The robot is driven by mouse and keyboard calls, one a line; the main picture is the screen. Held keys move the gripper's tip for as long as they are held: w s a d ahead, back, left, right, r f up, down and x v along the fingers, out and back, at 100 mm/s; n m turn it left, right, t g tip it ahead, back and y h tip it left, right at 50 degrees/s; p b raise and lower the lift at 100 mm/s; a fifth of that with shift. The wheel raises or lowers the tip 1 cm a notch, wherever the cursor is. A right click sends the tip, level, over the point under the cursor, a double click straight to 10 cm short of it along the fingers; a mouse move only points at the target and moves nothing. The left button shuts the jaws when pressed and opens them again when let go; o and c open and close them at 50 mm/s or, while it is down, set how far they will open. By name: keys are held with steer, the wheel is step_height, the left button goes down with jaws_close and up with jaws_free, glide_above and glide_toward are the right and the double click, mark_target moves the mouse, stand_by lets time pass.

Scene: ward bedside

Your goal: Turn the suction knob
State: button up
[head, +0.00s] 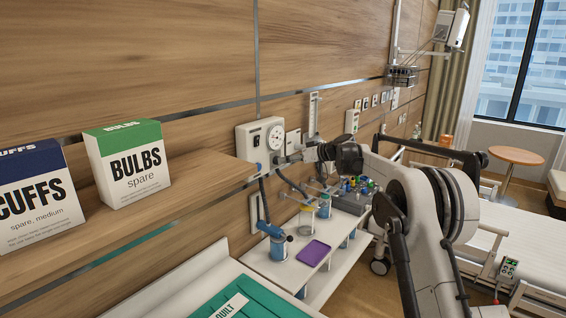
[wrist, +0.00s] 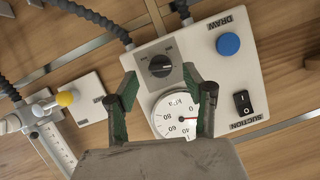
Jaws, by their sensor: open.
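The white suction unit (head: 247,134) is on the wood wall panel. Its round gauge (head: 276,137) faces out. In the wrist view the suction knob (wrist: 161,66) is a dark round dial on a grey plate, above the gauge (wrist: 176,118). My gripper (wrist: 160,77) is open and empty. Its green-padded fingers appear on either side of the gauge, with their tips close to the knob in the picture; I cannot tell whether they touch it. In the head view my gripper (head: 293,156) is near the unit's right side, and the knob cannot be made out.
The unit also carries a blue button (wrist: 228,44) and a black rocker switch (wrist: 242,103). Dark hoses (wrist: 84,12) run from its edge. A wall plate with a yellow knob (wrist: 65,99) is at left. A shelf below holds blue canisters (head: 278,247) and a purple tray (head: 313,253).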

steer(key=v, duration=0.8)
steer(key=shift+d+r, duration=0.15)
steer(key=shift+d, duration=0.15)
steer(key=shift+s, duration=0.1)
steer(key=s+d+m+h+b, duration=0.3)
steer(key=s+d, duration=0.2)
steer(key=s, duration=1.1)
steer(key=s+d+m+h+b, duration=0.2)
steer(key=s+d+h+b, duration=0.2)
steer(key=s, duration=1.2)
steer(key=s+d+f+m+h+b, duration=0.1)
steer(key=s+d+f, duration=0.2)
steer(key=s+f, duration=0.3)
steer(key=s+d+f+m+h+b, duration=0.2)
steer(key=s+d+f, duration=0.2)
steer(key=s, duration=0.9)
steer(key=s+d+f+m+h+b, duration=0.1)
steer(key=s+d+f+h+b, duration=0.1)
steer(key=s+f, duration=0.6)
steer(key=shift+s+d+m+t, duration=0.3)
steer(key=shift+s+d+t, duration=0.1)
steer(key=shift+s+d, duration=0.35)
